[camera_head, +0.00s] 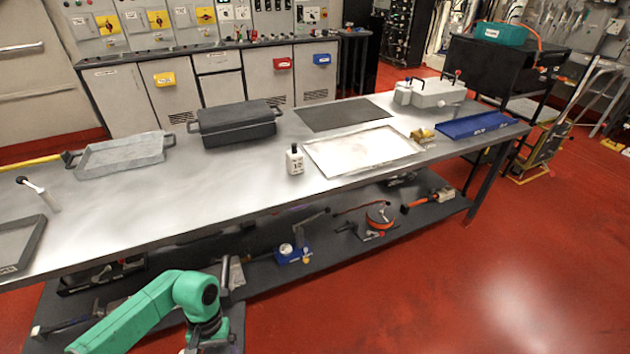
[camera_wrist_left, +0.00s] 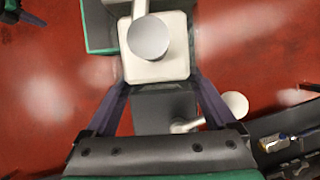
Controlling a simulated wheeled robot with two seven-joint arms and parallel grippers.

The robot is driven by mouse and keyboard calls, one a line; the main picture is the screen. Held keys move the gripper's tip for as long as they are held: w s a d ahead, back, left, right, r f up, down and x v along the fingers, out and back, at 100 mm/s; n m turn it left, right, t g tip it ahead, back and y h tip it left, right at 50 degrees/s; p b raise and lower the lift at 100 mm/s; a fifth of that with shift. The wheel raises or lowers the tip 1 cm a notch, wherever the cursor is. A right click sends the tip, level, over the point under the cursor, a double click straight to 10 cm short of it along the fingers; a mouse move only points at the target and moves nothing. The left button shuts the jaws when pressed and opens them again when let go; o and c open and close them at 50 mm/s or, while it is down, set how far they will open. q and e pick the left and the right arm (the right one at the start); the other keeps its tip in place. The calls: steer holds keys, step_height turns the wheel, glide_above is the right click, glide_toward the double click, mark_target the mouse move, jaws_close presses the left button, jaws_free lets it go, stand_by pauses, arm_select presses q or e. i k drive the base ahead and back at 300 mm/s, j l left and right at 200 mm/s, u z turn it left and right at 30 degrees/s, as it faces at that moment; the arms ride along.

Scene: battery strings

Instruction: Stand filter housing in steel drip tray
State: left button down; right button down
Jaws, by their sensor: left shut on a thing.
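A cream block with rounded corners and a round grey cap (camera_wrist_left: 155,45), apparently the filter housing, sits between the fingertips of my left gripper (camera_wrist_left: 160,82) in the left wrist view. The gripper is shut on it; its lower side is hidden. In the head view my left arm hangs in front of the bench, and the bottom edge cuts off the gripper and most of its load. A shallow, shiny tray (camera_head: 312,158), seemingly the steel drip tray, lies empty on the bench. Part of my right gripper (camera_wrist_left: 30,18) seems to show at the wrist view's upper left.
A small labelled bottle (camera_head: 295,161) stands just left of the shiny tray. A dark mat (camera_head: 343,113) lies behind it, and a blue tray (camera_head: 478,125) is at right. A grey handled tray (camera_head: 122,156) and dark lidded box (camera_head: 238,124) are farther left. The lower shelf holds tools.

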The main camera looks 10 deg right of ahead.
mark_target(350, 152)
steer(key=i+l, duration=0.1)
steer(key=l, duration=0.45)
steer(key=i+l, duration=0.1)
steer(key=l, duration=0.5)
steer(key=i+l, duration=0.1)
steer(key=l, duration=1)
steer(key=i+l, duration=0.15)
steer(key=l, duration=0.45)
